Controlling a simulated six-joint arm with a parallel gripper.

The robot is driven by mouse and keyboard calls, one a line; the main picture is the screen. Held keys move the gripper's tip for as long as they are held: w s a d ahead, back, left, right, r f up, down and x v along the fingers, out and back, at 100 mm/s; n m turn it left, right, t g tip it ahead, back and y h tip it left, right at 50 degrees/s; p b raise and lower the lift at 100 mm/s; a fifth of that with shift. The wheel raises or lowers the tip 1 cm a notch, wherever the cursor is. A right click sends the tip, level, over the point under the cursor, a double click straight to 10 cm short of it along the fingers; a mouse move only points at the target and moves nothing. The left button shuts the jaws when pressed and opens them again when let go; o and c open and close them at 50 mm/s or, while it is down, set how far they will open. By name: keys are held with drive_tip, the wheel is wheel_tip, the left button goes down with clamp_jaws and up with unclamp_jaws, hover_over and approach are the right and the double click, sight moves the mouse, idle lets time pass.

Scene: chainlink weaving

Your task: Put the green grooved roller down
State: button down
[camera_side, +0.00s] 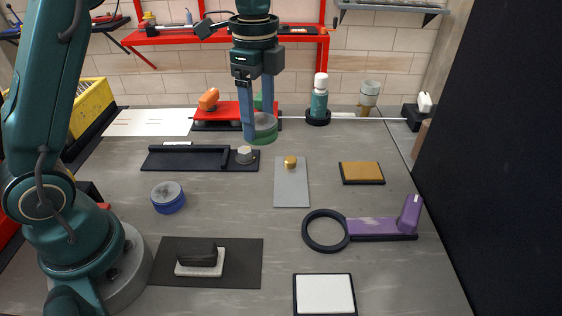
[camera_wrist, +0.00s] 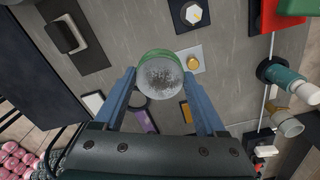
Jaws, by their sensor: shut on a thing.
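The green grooved roller (camera_side: 264,129) is a short round piece with a green rim and a grey, speckled flat face. My gripper (camera_side: 258,122) points down and is shut on it, one blue finger on each side. In the side view it hangs toward the back of the table, right of the hex knob, apparently above the surface; the exact height is hard to tell. In the wrist view the roller (camera_wrist: 162,76) sits between the fingertips (camera_wrist: 165,72), its worn face toward the camera. The groove is not clear to see.
A blue roller (camera_side: 168,198) stands at left. A grey plate with a gold knob (camera_side: 291,185), an orange pad (camera_side: 362,172), a purple tool with a black ring (camera_side: 326,230) and a white pad (camera_side: 324,294) lie in front. A teal bottle (camera_side: 319,102) stands behind. Bare table lies between them.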

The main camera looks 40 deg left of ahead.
drive_tip(key=m, duration=0.2)
hover_over(359, 229)
drive_tip(key=s+a, duration=0.3)
drive_tip(key=a, duration=0.2)
drive_tip(key=f, duration=0.8)
drive_tip(key=shift+s+d+f, duration=0.15)
drive_tip(key=shift+d+f, duration=0.1)
drive_tip(key=shift+f, duration=2.05)
drive_tip(key=shift+f, duration=0.15)
unclamp_jaws()
